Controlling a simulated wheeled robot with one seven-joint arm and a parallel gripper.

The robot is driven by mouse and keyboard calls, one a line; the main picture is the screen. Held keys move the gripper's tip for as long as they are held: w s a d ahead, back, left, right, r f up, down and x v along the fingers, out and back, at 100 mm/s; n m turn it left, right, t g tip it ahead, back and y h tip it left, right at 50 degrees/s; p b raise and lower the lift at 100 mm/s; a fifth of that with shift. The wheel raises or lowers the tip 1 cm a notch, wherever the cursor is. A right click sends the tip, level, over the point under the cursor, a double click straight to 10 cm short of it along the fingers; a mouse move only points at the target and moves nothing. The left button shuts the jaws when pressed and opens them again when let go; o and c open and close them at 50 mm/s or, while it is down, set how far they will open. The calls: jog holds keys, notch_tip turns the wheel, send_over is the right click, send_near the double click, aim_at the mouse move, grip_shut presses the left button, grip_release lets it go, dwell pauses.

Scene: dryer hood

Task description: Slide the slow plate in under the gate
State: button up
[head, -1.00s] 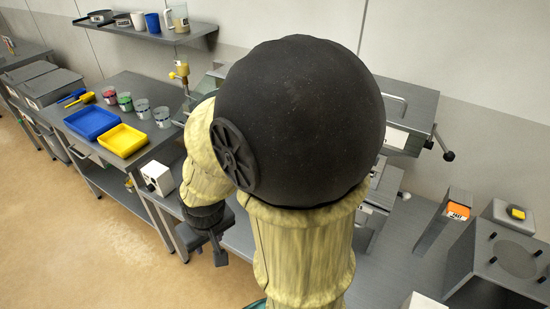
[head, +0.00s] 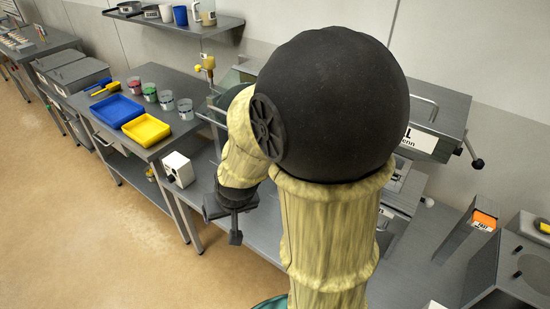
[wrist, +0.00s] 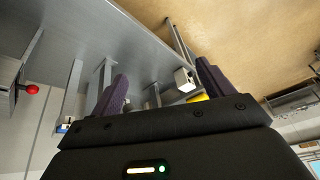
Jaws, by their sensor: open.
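My gripper (head: 232,225) hangs low at the front edge of the grey bench, left of my arm's column in the head view. In the wrist view my gripper (wrist: 162,80) has its two dark fingers apart, with nothing held between them. A narrow grey holder with an orange label (head: 484,219) stands on the bench at the right; its text is too small to read surely. I cannot tell which thing is the slow plate or the gate. My arm hides the middle of the bench and part of a grey hooded machine (head: 438,108).
A white box (head: 178,169) stands on the bench left of my gripper. Further left, a table holds a blue tray (head: 118,110), a yellow tray (head: 146,130) and several cups. A grey box (head: 515,265) is at the lower right. The floor (head: 100,230) in front is clear.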

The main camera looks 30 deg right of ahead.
jog(key=w+d+r+m+t+h, duration=0.1)
jog(key=w+d+m+t+h, duration=0.4)
jog(key=w+d, duration=0.4)
jog(key=s+d+r+m+g+h+b, duration=0.1)
jog(key=d+m+g+h, duration=0.3)
jog(key=d+m+h, duration=0.2)
jog(key=d+h, duration=0.2)
jog(key=d, duration=0.1)
jog(key=shift+r+m+g, duration=0.3)
jog(key=shift+r+g, duration=0.1)
jog(key=p+x, duration=0.2)
jog(key=x, duration=1.5)
jog(key=shift+w+d+f, duration=0.1)
jog(key=shift+f, duration=0.05)
